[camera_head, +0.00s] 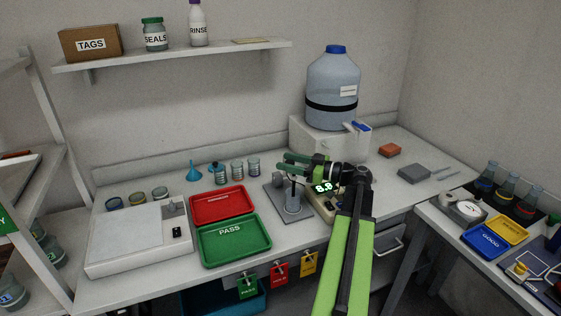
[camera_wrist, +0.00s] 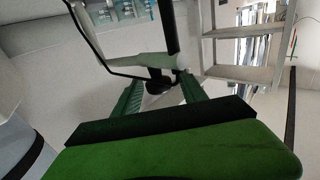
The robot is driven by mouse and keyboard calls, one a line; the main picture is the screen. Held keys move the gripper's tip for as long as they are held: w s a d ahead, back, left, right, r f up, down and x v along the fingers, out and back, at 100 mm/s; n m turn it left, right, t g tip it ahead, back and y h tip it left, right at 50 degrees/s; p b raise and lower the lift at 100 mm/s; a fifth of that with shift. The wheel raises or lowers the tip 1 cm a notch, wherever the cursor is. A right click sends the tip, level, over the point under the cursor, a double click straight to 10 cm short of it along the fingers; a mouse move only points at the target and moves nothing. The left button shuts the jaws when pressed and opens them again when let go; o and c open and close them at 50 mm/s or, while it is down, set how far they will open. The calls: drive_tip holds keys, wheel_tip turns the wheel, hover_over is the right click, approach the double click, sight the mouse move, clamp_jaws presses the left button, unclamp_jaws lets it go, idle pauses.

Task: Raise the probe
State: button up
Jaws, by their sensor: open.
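The probe (camera_head: 292,187) is a thin upright rod whose lower end is in a small clear beaker (camera_head: 293,205) on a grey stand base (camera_head: 273,203). A meter with a lit display (camera_head: 323,187) stands just right of it, partly hidden by my arm. My gripper (camera_head: 283,161) is at the top of the probe, green fingers pointing left. In the wrist view the green fingers lie apart, on either side of a dark collar (camera_wrist: 158,82) under a pale bar. I cannot tell whether they touch it.
A red tray (camera_head: 222,204) and a green PASS tray (camera_head: 235,242) lie left of the stand. A large blue-capped carboy (camera_head: 333,85) stands behind on a white box. Several small jars line the back. A side table with bottles (camera_head: 506,185) is at right.

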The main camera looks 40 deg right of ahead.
drive_tip(key=x, duration=0.2)
drive_tip(key=shift+w, duration=0.3)
drive_tip(key=shift+c, duration=0.2)
clamp_jaws()
drive_tip(key=shift+a, duration=0.1)
idle(1.0)
